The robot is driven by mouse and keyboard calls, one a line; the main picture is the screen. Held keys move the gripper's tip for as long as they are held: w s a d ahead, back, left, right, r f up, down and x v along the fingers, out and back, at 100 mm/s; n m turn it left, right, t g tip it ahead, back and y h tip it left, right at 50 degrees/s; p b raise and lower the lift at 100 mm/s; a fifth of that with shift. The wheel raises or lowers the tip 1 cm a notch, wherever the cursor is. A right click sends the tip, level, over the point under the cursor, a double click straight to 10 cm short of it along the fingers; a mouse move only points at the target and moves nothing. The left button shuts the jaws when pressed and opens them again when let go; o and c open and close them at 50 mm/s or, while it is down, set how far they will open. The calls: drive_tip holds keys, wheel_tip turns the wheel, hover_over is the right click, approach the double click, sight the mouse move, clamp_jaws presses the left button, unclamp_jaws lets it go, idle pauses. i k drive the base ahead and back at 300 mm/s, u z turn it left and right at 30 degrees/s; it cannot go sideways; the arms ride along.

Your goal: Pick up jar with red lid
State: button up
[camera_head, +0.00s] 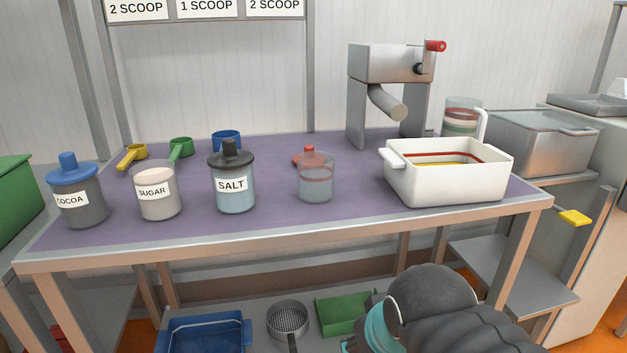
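A clear, pale blue-grey jar (315,187) stands upright on the purple table top, right of the middle. A red knobbed piece (309,155) shows at its upper back edge, with a short red part jutting left; I cannot tell whether it is a lid on the jar or something behind it. My arm shows as dark grey and teal links at the bottom right, below the table's front edge and apart from the jar. My gripper's fingers do not show.
The salt jar (235,191), sugar jar (157,197) and cocoa jar (79,199) stand left of the clear jar. A white tub (447,188) stands close on its right. A grey machine (387,66) and scoops are behind. The purple surface (275,213) in front is clear.

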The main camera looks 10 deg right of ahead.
sight(155, 182)
drive_tip(key=z, duration=2.7)
drive_tip(key=k, duration=1.8)
drive_tip(key=u, duration=2.1)
